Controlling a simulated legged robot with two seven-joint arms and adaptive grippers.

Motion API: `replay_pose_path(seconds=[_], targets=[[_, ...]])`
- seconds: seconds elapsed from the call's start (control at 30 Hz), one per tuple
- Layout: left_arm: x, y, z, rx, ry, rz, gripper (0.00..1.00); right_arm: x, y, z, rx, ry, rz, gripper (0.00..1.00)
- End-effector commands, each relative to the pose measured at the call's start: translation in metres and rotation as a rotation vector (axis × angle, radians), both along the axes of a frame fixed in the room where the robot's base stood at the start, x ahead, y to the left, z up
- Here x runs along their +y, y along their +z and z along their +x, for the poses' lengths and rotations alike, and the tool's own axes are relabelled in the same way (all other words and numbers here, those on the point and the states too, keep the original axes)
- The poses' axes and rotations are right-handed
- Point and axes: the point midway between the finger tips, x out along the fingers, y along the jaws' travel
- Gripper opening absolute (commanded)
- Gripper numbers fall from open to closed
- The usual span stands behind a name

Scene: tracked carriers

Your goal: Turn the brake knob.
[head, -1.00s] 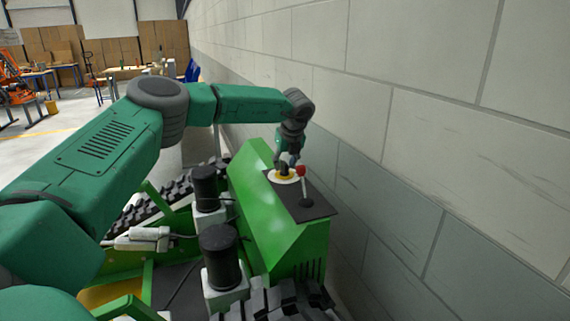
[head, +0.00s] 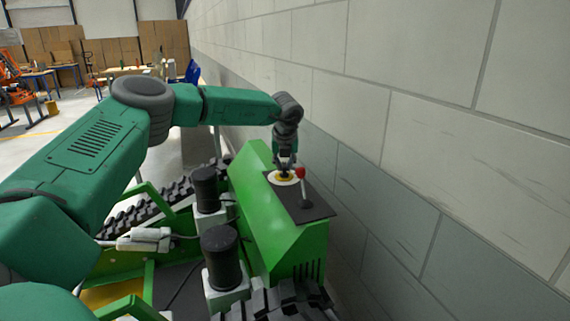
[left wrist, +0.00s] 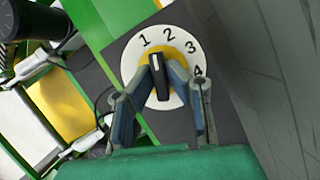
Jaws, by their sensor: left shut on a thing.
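The brake knob (left wrist: 159,82) is a black pointer on a yellow disc in the left wrist view. It sits at the middle of a white dial (left wrist: 131,61) marked 1 to 4. Its white line points between 1 and 2, nearer 1. My left gripper (left wrist: 161,80) is shut on the knob, one finger on each side. In the head view my left gripper (head: 285,170) reaches down onto the dial (head: 273,179), on the dark panel of a green carrier (head: 262,215). The fingers hide much of the knob there. My right gripper is not in view.
A lever with a red ball (head: 300,172) stands on the panel close to my left gripper. A block wall (head: 400,150) runs along the right side of the carrier. Two black cylinders (head: 219,250) stand left of the green housing.

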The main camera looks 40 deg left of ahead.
Motion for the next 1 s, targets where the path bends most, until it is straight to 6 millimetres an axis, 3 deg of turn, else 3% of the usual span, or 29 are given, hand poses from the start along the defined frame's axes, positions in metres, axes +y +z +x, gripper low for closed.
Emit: replay_pose_path(seconds=[0.6, 1.0], targets=[[0.004, 0.004, 0.002, -0.011, -0.582, 0.005, 0.00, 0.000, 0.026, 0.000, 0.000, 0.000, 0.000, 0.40], [0.005, 0.002, 0.003, -0.013, -0.957, 0.006, 0.00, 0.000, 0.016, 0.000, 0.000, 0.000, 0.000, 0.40]])
